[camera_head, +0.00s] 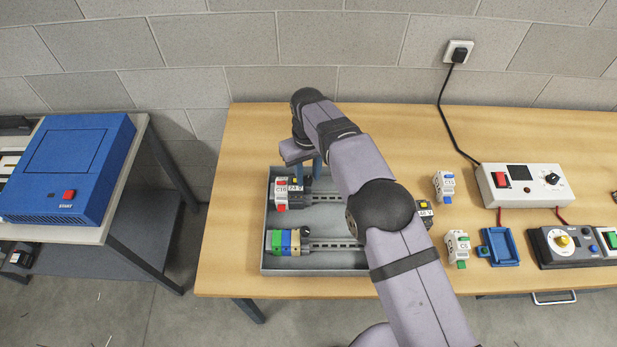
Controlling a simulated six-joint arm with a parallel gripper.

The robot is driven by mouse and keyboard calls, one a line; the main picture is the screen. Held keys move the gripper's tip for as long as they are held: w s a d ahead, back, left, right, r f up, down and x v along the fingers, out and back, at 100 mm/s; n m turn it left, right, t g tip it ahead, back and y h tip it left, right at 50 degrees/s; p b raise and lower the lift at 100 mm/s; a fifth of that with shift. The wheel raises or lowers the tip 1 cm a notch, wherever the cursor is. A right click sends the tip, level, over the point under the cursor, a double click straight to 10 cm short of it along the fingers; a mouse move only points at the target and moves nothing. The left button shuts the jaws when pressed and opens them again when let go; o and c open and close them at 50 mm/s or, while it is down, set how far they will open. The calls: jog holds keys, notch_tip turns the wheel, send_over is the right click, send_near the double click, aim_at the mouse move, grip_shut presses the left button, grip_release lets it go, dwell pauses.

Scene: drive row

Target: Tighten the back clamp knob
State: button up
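A grey tray (264,240) on the wooden table holds two slotted rails, a back one (325,198) and a front one (335,246). On the back rail sit modules with red and white parts (281,194) and a module labelled 24 V (296,187). A small dark part (308,181) at their right end looks like the back clamp knob, mostly hidden. My gripper (310,172) points down over it with bluish fingers. I cannot tell whether the fingers touch the knob or how far apart they are. The front rail carries green, blue and tan modules (285,242).
My arm crosses the tray's right side and hides part of it. To its right stand loose modules (444,185) (457,248), a blue holder (500,247), a white control box (522,185) and a dark knob box (562,244). A blue machine (75,165) stands on a separate left table.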

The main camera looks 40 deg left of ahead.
jog(key=c, duration=0.4)
jog(key=shift+s+a, duration=0.2)
dwell(0.4)
